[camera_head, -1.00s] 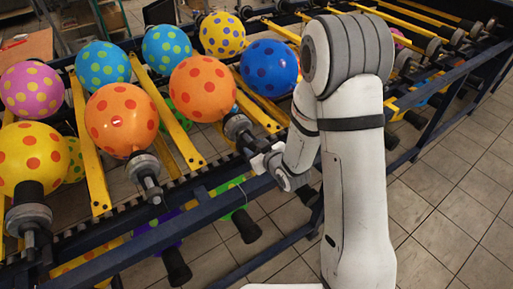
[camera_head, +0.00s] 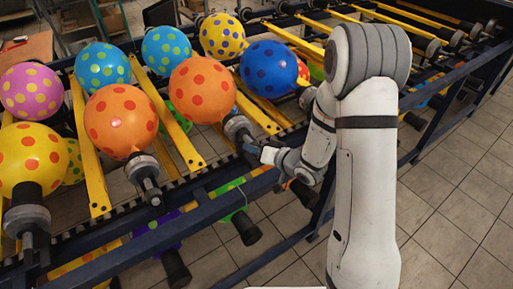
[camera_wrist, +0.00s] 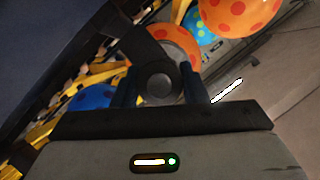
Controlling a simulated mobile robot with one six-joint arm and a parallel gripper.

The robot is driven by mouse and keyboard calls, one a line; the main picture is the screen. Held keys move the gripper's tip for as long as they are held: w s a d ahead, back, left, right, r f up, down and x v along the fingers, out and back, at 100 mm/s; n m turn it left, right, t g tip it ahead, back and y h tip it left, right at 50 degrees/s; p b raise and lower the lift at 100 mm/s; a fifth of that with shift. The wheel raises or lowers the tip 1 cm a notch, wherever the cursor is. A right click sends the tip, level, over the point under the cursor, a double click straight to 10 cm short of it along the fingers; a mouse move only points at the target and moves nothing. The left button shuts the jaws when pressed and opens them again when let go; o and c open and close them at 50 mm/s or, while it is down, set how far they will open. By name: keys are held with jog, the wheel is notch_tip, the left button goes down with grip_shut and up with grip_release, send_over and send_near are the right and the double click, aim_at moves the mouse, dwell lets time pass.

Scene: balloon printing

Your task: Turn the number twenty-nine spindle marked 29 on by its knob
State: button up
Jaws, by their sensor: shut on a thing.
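The spindle (camera_head: 238,128) at my gripper carries an orange balloon with darker dots (camera_head: 203,88). No number 29 is readable in either view. My gripper (camera_head: 252,149) is at the near end of this spindle, over the front rail. In the wrist view a dark round knob (camera_wrist: 160,84) sits between the two fingers of my gripper (camera_wrist: 159,90), which are shut on it. Part of the spindle behind the knob is hidden in the wrist view.
Another orange balloon (camera_head: 121,120) is on the spindle to the left, and a blue dotted balloon (camera_head: 269,68) is to the right. Yellow bars (camera_head: 176,124) run between spindles. A dark blue front rail (camera_head: 225,203) lies below my gripper. Tiled floor (camera_head: 455,215) is open at right.

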jog(key=m+y, duration=0.1)
jog(key=m, duration=0.2)
jog(key=shift+y+p, duration=0.3)
jog(key=shift+y, duration=0.1)
jog(key=shift+m+y, duration=0.7)
jog(key=shift+m, duration=1)
jog(key=o, duration=1)
jog(key=shift+d, duration=0.1)
jog(key=b+v, duration=0.1)
jog(key=v, duration=0.6)
jog(key=shift+s+d, duration=0.15)
jog(key=shift+d, duration=0.15)
